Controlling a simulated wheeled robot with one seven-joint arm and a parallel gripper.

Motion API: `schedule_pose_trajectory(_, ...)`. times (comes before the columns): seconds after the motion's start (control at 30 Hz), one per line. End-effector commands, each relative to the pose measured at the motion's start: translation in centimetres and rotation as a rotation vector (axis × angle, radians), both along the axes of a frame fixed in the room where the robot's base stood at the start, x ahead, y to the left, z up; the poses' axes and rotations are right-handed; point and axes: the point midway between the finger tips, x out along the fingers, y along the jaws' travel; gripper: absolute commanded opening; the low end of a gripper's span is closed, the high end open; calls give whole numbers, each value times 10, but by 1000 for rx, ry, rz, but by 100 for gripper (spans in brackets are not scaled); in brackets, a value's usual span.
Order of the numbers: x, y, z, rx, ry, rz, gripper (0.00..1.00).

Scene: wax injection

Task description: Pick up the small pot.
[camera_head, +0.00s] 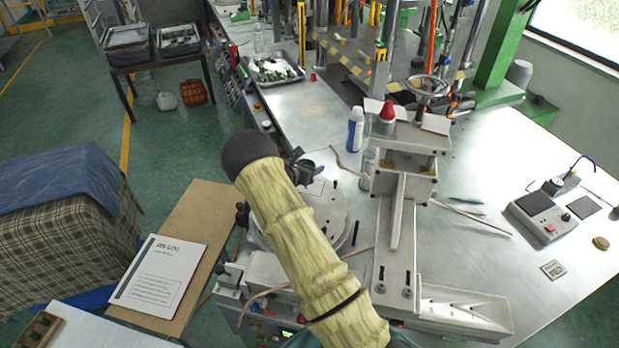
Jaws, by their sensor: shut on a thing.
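My arm, in a yellow sleeve with a dark rounded joint, reaches up the middle of the head view and hides much of its own end. Part of my black gripper (301,165) shows just right of the dark joint, above the round metal plate (335,212). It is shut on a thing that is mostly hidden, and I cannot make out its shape. I cannot clearly pick out the small pot anywhere in view.
A press with a red-topped part (388,112) stands right of my arm. A blue-and-white bottle (355,129) stands behind the plate. A metal tray (273,71) lies at the back. A control box (543,214) sits at right.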

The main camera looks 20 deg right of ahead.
Motion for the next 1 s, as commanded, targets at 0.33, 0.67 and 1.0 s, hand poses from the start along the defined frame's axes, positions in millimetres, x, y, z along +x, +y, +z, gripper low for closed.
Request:
schedule_pose_trajectory(0.33, 0, 0, 43, -1, -2, 0, 27)
schedule_pose_trajectory(0.67, 0, 0, 46, -1, -1, 0, 27)
schedule_pose_trajectory(1.0, 0, 0, 47, -1, -1, 0, 27)
